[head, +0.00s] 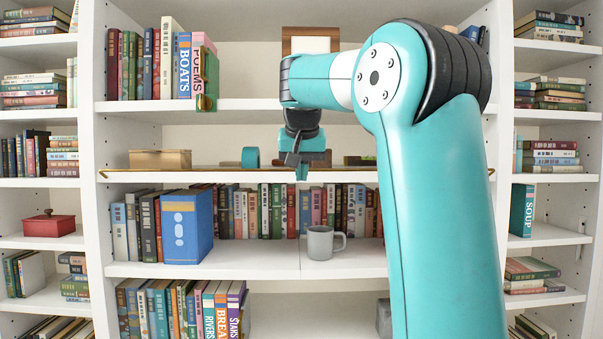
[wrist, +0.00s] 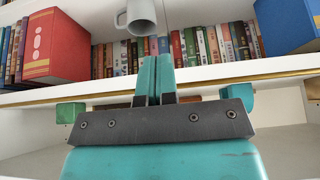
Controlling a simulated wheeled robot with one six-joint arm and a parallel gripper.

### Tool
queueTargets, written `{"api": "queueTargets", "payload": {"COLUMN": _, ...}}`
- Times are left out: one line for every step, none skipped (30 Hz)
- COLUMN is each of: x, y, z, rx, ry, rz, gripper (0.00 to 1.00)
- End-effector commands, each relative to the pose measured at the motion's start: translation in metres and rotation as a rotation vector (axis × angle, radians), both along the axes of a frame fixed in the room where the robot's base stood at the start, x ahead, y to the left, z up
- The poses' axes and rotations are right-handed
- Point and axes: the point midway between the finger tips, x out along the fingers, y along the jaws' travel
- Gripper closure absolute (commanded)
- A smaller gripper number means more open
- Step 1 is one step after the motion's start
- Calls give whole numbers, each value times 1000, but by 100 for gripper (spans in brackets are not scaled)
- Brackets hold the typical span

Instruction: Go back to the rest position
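My gripper (head: 302,174) hangs pointing down in the head view, in front of the shallow shelf with the brass rail. My teal arm reaches up from the lower right and bends over to it. In the wrist view my gripper's two teal fingers (wrist: 156,72) lie side by side with no clear gap, and nothing shows between them. The wrist picture is upside down relative to the room. A grey mug (head: 320,243) stands on the shelf below my gripper, apart from it; it also shows beyond the fingertips in the wrist view (wrist: 140,17).
A blue box file (head: 187,228) and a row of books share the mug's shelf. The railed shelf holds a wooden box (head: 160,159) and a teal roll (head: 250,157). A red box file (wrist: 55,45) shows in the wrist view. White shelf boards (head: 250,104) and uprights surround my gripper.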

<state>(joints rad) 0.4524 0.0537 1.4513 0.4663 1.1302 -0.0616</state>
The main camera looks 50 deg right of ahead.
Motion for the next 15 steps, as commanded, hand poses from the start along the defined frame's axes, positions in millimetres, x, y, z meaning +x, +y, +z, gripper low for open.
{"api": "queueTargets", "payload": {"x": -3, "y": 4, "z": 0, "rx": -1, "ry": -1, "rz": 1, "gripper": 100}}
{"api": "queueTargets", "payload": {"x": -5, "y": 6, "z": 0, "rx": -1, "ry": -1, "rz": 1, "gripper": 100}}
{"api": "queueTargets", "payload": {"x": -7, "y": 8, "z": 0, "rx": 0, "ry": 0, "rz": 1, "gripper": 100}}
{"api": "queueTargets", "payload": {"x": -8, "y": 9, "z": 0, "rx": -1, "ry": -1, "rz": 0, "gripper": 100}}
{"api": "queueTargets", "payload": {"x": -9, "y": 10, "z": 0, "rx": 0, "ry": -1, "rz": 0, "gripper": 100}}
{"api": "queueTargets", "payload": {"x": -10, "y": 11, "z": 0, "rx": 0, "ry": -1, "rz": 0, "gripper": 100}}
{"api": "queueTargets", "payload": {"x": -10, "y": 12, "z": 0, "rx": 0, "ry": 0, "rz": 1, "gripper": 100}}
{"api": "queueTargets", "payload": {"x": -11, "y": 12, "z": 0, "rx": 0, "ry": 0, "rz": 1, "gripper": 100}}
{"api": "queueTargets", "payload": {"x": -11, "y": 12, "z": 0, "rx": 0, "ry": 0, "rz": 1, "gripper": 100}}
{"api": "queueTargets", "payload": {"x": -11, "y": 12, "z": 0, "rx": 0, "ry": 0, "rz": 1, "gripper": 100}}
{"api": "queueTargets", "payload": {"x": -11, "y": 12, "z": 0, "rx": 0, "ry": 0, "rz": 0, "gripper": 100}}
{"api": "queueTargets", "payload": {"x": -11, "y": 12, "z": 0, "rx": 0, "ry": 0, "rz": 0, "gripper": 100}}
{"api": "queueTargets", "payload": {"x": -11, "y": 12, "z": 0, "rx": 0, "ry": 0, "rz": 0, "gripper": 100}}
{"api": "queueTargets", "payload": {"x": -11, "y": 12, "z": 0, "rx": 0, "ry": 0, "rz": 0, "gripper": 100}}
{"api": "queueTargets", "payload": {"x": -11, "y": 12, "z": 0, "rx": 0, "ry": 0, "rz": 0, "gripper": 100}}
